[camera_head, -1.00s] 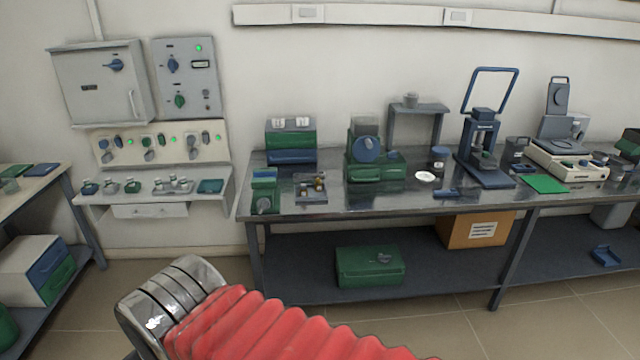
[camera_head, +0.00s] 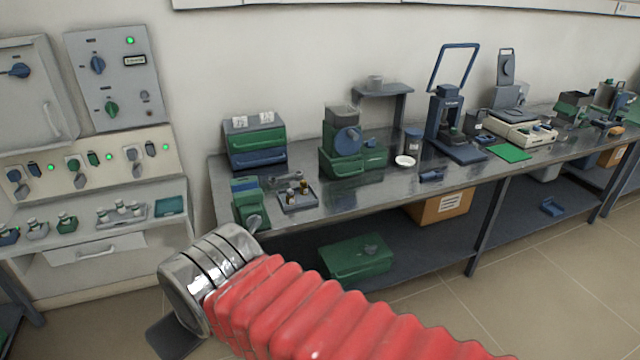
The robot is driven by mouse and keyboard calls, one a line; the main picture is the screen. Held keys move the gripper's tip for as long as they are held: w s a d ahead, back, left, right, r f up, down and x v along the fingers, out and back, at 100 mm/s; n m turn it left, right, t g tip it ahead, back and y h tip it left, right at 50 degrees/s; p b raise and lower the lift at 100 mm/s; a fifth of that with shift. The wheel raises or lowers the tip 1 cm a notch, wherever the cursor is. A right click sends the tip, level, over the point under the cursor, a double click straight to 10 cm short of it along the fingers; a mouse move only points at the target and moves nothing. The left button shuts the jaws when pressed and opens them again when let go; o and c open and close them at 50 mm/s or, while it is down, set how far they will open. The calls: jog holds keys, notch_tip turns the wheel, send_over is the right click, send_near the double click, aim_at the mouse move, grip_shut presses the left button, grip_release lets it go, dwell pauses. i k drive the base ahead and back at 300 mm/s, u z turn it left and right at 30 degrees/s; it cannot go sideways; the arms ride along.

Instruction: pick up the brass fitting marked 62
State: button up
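Small brass-coloured pieces (camera_head: 303,187) stand in a grey tray (camera_head: 298,206) near the left end of the steel bench. They are too small for any marking to be read, so I cannot tell which is the fitting marked 62. My arm, with a red ribbed sleeve and a metal collar, crosses the foreground below the bench's front edge. A dark flat part shows below the collar at the lower left. I cannot make out my gripper's fingers.
The steel bench (camera_head: 370,191) runs to the right. A green vise-like device (camera_head: 249,205) stands left of the tray, a green machine (camera_head: 345,150) to its right. A drawer box (camera_head: 255,147) is behind. A green case (camera_head: 355,258) lies on the lower shelf. A wall control panel (camera_head: 115,80) is left.

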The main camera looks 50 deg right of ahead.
aim_at(303, 189)
jog(key=z, duration=0.6)
jog(key=i, duration=1.4)
jog(key=z, duration=0.25)
